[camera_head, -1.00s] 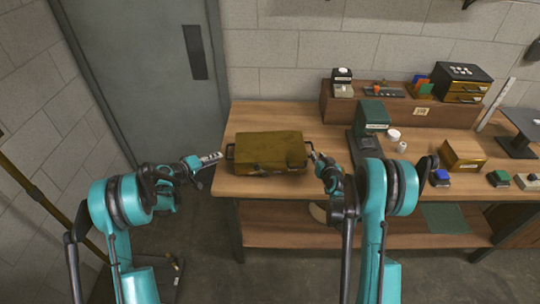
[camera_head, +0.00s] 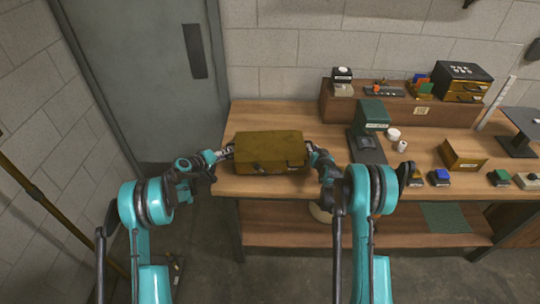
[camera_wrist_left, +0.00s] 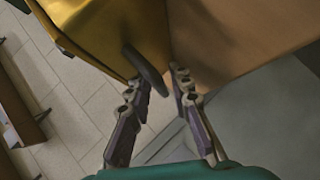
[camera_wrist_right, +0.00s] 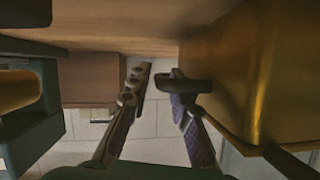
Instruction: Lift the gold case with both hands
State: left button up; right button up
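The gold case (camera_head: 270,150) sits flat on the wooden workbench near its left end, with a dark handle on each side. My left gripper (camera_head: 224,154) is at the case's left side. In the left wrist view its fingers (camera_wrist_left: 158,80) are apart, with the dark handle (camera_wrist_left: 146,72) in the gap, nearer one finger. My right gripper (camera_head: 312,151) is at the right side. In the right wrist view its fingers (camera_wrist_right: 155,82) are apart, and the right handle (camera_wrist_right: 184,84) reaches in beside one finger. Neither gripper is closed on a handle.
The workbench (camera_head: 290,187) has bare wood in front of the case. A dark green box (camera_head: 371,113) and small white pieces (camera_head: 393,134) stand to the right. A wooden riser (camera_head: 440,115) with parts stands at the back. Another gold box (camera_head: 462,155) is further right.

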pick_arm(q)
grip_shut()
pick_arm(e)
grip_shut()
pick_arm(q)
jog(key=shift+r, duration=0.2)
pick_arm(e)
jog(key=shift+r, duration=0.25)
